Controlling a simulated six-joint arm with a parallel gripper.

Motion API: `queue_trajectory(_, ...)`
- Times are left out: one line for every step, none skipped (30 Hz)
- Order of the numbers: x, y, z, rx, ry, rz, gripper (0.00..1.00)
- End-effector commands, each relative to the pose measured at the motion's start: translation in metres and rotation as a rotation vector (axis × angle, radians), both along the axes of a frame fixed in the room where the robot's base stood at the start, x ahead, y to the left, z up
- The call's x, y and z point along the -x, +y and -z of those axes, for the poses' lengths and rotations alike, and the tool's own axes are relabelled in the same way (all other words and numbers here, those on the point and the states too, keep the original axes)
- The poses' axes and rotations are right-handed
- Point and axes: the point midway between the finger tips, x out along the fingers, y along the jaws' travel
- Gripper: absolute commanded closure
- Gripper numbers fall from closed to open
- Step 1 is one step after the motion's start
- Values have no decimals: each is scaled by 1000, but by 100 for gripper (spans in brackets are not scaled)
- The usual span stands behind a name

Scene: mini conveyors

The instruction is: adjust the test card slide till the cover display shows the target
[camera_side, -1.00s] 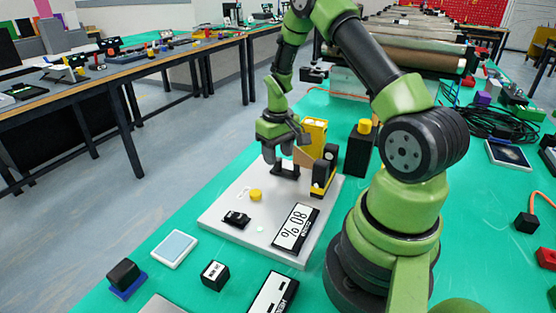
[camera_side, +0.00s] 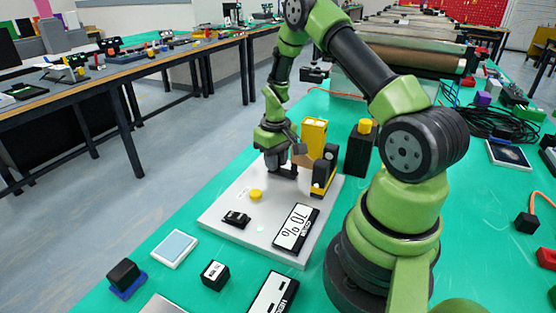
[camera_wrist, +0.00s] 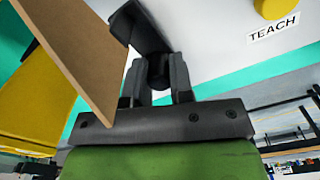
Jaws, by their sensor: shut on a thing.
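My gripper (camera_side: 280,160) is low over the far part of the grey base plate (camera_side: 225,200). In the wrist view my gripper (camera_wrist: 158,80) is shut on a black slide piece (camera_wrist: 142,30). A tan test card (camera_wrist: 75,50) stands at the left there, beside the fingers. The cover display (camera_side: 297,227) is a white panel in a black frame and seems to read 70 %, turned in the picture. The slide's lower part is hidden by the fingers.
A yellow sensor block (camera_side: 313,135) and a black-and-yellow unit (camera_side: 324,175) stand close right of my gripper. A yellow TEACH button (camera_side: 256,194) is on the plate. A small black block with a white label (camera_side: 214,270) sits in front.

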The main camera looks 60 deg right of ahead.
Motion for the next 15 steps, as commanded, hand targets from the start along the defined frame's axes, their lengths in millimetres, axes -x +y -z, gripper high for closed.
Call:
queue_trajectory(-5,0,0,2,-4,-1,100)
queue_trajectory(-8,0,0,1,-3,-1,100)
queue_trajectory(-9,0,0,1,-3,1,100)
queue_trajectory(-10,0,0,1,-2,1,100)
queue_trajectory(-9,0,0,1,-2,1,100)
queue_trajectory(-9,0,0,1,-2,1,100)
queue_trajectory(-9,0,0,1,-2,1,100)
queue_trajectory(-9,0,0,1,-2,1,100)
queue_trajectory(-9,0,0,1,-2,1,100)
queue_trajectory(-9,0,0,1,-2,1,100)
queue_trajectory(-9,0,0,1,-2,1,72)
queue_trajectory(-9,0,0,1,-2,1,62)
queue_trajectory(-9,0,0,1,-2,1,55)
queue_trajectory(-9,0,0,1,-2,1,53)
queue_trajectory(-9,0,0,1,-2,1,53)
